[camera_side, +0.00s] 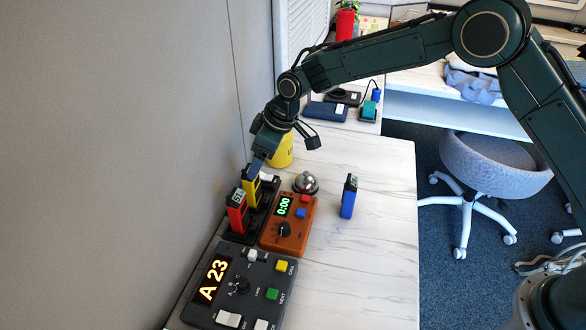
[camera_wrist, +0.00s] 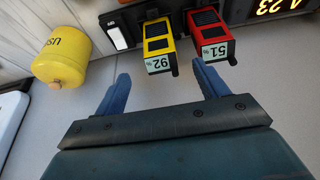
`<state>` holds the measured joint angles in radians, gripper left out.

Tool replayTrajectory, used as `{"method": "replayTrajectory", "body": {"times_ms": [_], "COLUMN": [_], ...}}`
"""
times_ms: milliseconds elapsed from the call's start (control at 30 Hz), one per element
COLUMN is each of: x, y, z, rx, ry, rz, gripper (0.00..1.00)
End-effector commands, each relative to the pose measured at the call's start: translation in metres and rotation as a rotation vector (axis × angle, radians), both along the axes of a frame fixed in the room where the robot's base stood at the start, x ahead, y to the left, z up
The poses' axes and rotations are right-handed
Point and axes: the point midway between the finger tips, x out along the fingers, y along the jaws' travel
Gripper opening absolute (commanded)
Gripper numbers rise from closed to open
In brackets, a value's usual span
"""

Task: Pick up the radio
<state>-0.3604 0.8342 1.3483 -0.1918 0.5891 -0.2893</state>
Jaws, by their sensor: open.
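A yellow radio (camera_side: 251,190) and a red radio (camera_side: 237,213) stand side by side in a dark rack (camera_side: 266,203) by the wall. A blue radio (camera_side: 349,198) stands upright alone on the table to the right. My gripper (camera_side: 256,166) is open at the yellow radio's top; the side view does not clearly show whether they touch. In the wrist view, my open blue fingers (camera_wrist: 160,70) have the yellow radio (camera_wrist: 157,48), marked 92, ahead of the gap between them. The red radio (camera_wrist: 210,38), marked 51, is ahead of the right finger.
An orange timer box (camera_side: 288,224) and a bell (camera_side: 305,183) stand beside the rack. A dark control panel (camera_side: 242,287) lies in front. A yellow cylinder (camera_side: 281,152) is behind my gripper. The table's right side is mostly clear.

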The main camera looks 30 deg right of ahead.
Motion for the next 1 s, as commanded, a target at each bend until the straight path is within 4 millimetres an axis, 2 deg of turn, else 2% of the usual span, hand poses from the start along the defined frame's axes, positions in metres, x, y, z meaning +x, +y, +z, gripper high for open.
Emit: {"method": "replayTrajectory", "body": {"times_ms": [100, 267, 700, 1000], "x": [0.004, 0.009, 0.012, 0.018], "y": [0.005, 0.009, 0.012, 0.019], "z": [-0.017, -0.033, -0.043, -0.069], "rx": [-0.001, -0.001, -0.001, -0.001], "ry": [0.003, 0.002, 0.002, 0.002], "rz": [0.0, -0.001, -0.001, -0.001], "gripper": [0.73, 0.73, 0.73, 0.73]}}
